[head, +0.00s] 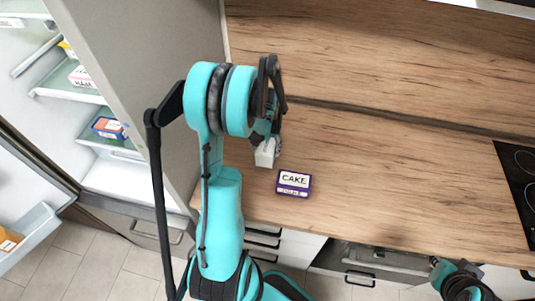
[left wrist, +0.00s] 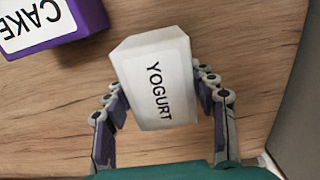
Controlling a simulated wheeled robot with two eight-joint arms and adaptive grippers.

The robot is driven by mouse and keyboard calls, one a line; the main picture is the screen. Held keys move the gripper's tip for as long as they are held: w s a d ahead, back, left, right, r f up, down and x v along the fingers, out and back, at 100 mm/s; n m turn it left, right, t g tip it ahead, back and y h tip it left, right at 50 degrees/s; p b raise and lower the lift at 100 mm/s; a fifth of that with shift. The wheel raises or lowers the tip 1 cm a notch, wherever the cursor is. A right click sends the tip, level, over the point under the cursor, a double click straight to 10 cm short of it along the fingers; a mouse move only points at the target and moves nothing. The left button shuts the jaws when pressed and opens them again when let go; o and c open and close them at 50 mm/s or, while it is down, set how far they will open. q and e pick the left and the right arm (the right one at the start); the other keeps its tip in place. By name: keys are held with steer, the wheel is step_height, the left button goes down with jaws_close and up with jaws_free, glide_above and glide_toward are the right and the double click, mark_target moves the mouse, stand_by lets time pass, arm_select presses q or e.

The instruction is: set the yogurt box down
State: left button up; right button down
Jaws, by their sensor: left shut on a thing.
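The white yogurt box (head: 265,156) is at the left part of the wooden counter (head: 400,190), just left of a purple cake box. In the left wrist view the yogurt box (left wrist: 158,85) shows its YOGURT label between the two fingers. My left gripper (left wrist: 165,105) is shut on it, one finger on each side. In the head view my left gripper (head: 268,138) is partly hidden by my own arm. I cannot tell whether the box touches the counter. Part of my right arm shows at the bottom right, with its fingers not clearly visible.
The purple cake box (head: 294,183) lies close to the yogurt box, and also shows in the left wrist view (left wrist: 50,22). An open fridge (head: 110,165) with several boxes stands at the left. A black cooktop (head: 515,180) is far right. The counter between is clear.

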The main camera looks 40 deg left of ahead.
arm_select(q)
step_height(320, 180, down, 3)
steer(key=shift+s+f, duration=0.1)
steer(key=shift+f+b, duration=0.15)
steer(key=shift+b, duration=0.3)
steer(key=o, duration=1.5)
steer(key=shift+c, duration=0.2)
